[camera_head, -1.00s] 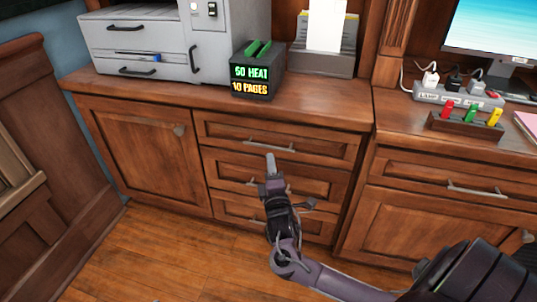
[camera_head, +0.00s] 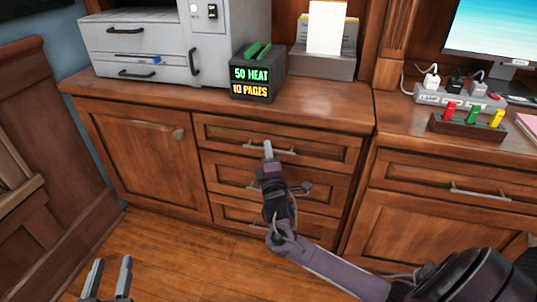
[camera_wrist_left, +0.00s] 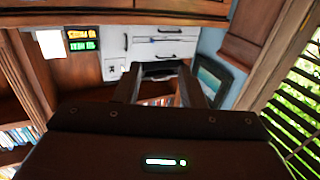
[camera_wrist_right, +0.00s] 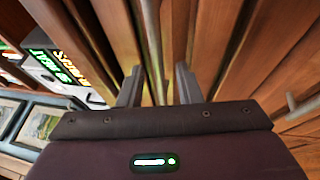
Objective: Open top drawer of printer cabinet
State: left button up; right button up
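The printer cabinet's top drawer (camera_head: 325,151) is closed, flush with the cabinet front. Its metal bar handle (camera_head: 287,151) runs across the middle of the drawer. My right gripper (camera_head: 268,150) is at this handle and hides part of it. In the right wrist view the handle (camera_wrist_right: 151,40) shows as a long bar in the gap between the fingers of my right gripper (camera_wrist_right: 158,85), which stand apart. My left gripper (camera_head: 109,275) is low at the left, away from the cabinet. Its fingers are apart and empty, as the left wrist view (camera_wrist_left: 158,88) also shows.
A printer (camera_head: 165,45) and a black box with lit text (camera_head: 257,75) stand on the cabinet top, beside a paper holder (camera_head: 325,60). More drawers (camera_head: 320,187) are below. A desk with a power strip (camera_head: 455,97) adjoins at right. Floor (camera_head: 170,255) in front is clear.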

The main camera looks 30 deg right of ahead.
grip_shut()
pick_arm(q)
jog(key=shift+f, duration=0.1)
